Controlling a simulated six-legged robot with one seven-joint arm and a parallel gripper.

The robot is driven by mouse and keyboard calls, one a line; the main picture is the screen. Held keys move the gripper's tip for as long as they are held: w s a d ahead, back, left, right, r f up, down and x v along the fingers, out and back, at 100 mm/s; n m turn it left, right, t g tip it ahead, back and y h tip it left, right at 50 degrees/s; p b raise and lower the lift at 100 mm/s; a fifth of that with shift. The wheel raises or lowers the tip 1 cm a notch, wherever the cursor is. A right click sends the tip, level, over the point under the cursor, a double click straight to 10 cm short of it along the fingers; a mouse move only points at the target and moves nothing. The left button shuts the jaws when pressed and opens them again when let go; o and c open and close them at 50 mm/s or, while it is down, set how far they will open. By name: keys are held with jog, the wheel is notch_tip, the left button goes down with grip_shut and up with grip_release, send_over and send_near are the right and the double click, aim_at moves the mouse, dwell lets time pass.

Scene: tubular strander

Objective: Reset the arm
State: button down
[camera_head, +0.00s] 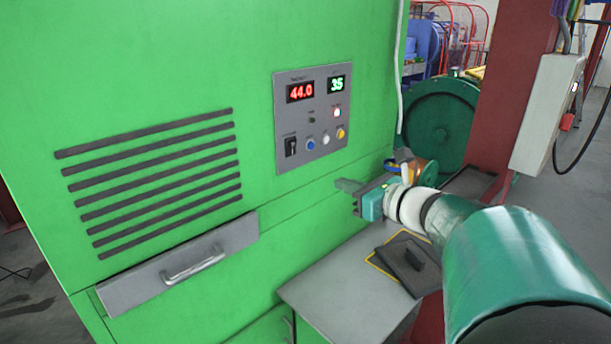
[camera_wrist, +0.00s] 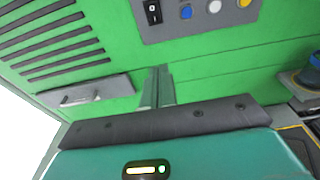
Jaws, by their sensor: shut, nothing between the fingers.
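My gripper (camera_head: 347,190) is at the end of my teal and white arm, in front of the green cabinet (camera_head: 300,215) and below its control panel. Its fingers are shut with nothing between them. In the wrist view the closed fingers (camera_wrist: 157,88) point toward the green cabinet face, between the drawer and the panel. I cannot tell from these views whether the fingertips touch the cabinet.
The grey control panel (camera_head: 314,112) has red and green displays, buttons and a switch. A drawer with a handle (camera_head: 180,268) sits lower left. A grey table (camera_head: 325,290) below my arm bears a dark plate (camera_head: 408,264). A red column (camera_head: 505,90) stands right.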

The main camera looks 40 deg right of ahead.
jog(key=shift+w, duration=0.1)
dwell(0.4)
jog(key=w+a+f+n+g+y, duration=0.1)
jog(key=a+f+n+g+y, duration=0.15)
jog(key=a+n, duration=0.5)
jog(key=w+a+f+n+g+y, duration=0.1)
jog(key=a+f+n+g+y, duration=0.3)
jog(key=a, duration=0.7)
jog(key=s+a+f+n+g+h, duration=0.2)
jog(key=a+n, duration=0.4)
jog(key=n, duration=0.6)
jog(key=s+a+f+n+g+h, duration=0.2)
jog(key=s+a+n+h, duration=0.3)
jog(key=n, duration=0.7)
jog(key=shift+s+a, duration=0.55)
jog(key=shift+a, duration=0.4)
